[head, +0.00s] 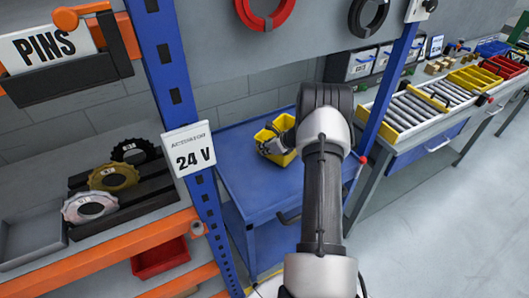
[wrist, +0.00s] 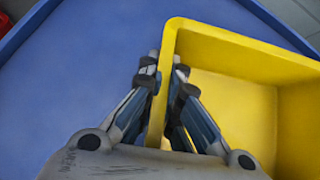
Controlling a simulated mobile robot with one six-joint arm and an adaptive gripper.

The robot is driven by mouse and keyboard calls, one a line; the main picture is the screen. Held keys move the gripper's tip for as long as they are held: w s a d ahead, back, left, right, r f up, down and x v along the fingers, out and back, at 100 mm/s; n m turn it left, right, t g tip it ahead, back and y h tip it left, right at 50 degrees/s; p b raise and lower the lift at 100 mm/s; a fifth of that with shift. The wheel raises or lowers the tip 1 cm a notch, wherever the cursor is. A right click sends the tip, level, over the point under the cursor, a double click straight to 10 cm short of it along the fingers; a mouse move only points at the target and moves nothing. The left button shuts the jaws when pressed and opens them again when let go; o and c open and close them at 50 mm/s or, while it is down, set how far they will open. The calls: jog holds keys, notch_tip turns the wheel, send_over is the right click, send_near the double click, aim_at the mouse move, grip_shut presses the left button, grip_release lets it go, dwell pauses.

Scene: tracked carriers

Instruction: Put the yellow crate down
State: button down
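The yellow crate (head: 267,135) is over the blue top of a cart (head: 245,180), near its back, partly hidden by my arm. I cannot tell whether its base touches the cart top. In the wrist view the crate (wrist: 240,55) fills the right side, and the part of its inside that shows is empty. My gripper (wrist: 166,68) has one finger outside and one inside the crate's wall, closed on that wall.
The blue cart top is bare around the crate. On the left is an orange-and-blue rack (head: 178,90) with gear-shaped parts and a red bin (head: 160,258). On the right, a bench carries a roller conveyor (head: 412,108) and several coloured bins.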

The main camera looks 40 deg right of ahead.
jog(key=shift+f, duration=0.5)
jog(key=c, duration=2.3)
grip_release()
jog(key=shift+f+b, duration=0.3)
jog(key=o, duration=0.5)
jog(key=shift+r, duration=0.1)
jog(key=shift+r, duration=0.1)
jog(key=shift+r+p, duration=0.25)
jog(key=shift+p, duration=0.2)
jog(key=p+v, duration=0.2)
jog(key=v, duration=0.9)
jog(key=shift+s+d+r, duration=0.1)
jog(key=shift+s+r, duration=0.05)
jog(key=shift+s, duration=0.15)
